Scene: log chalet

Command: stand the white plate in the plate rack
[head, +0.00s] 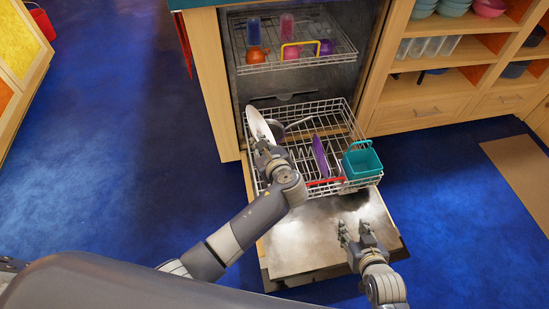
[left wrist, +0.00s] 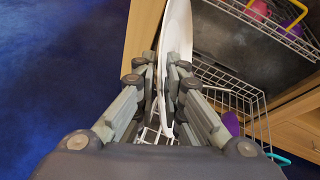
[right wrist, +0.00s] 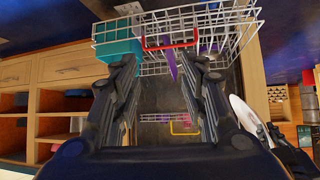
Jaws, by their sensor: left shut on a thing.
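The white plate (head: 259,126) stands nearly upright at the left side of the dishwasher's lower rack (head: 341,106), seen nearly edge-on. My left gripper (head: 264,150) is shut on the plate's near edge. In the left wrist view the plate (left wrist: 178,35) rises from between the fingers (left wrist: 163,95). Whether its lower edge rests between the tines is hidden. It also shows at the right of the right wrist view (right wrist: 244,115). My right gripper (head: 357,236) is open and empty above the lowered dishwasher door; its spread fingers fill the right wrist view (right wrist: 168,85).
The lower rack also holds a purple item (head: 320,157), a teal basket (head: 362,161) and a dark pan-like item (head: 277,128). The upper rack (head: 335,51) holds several cups. The open door (head: 300,240) lies below my arms. Shelves (head: 445,60) stand at the right.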

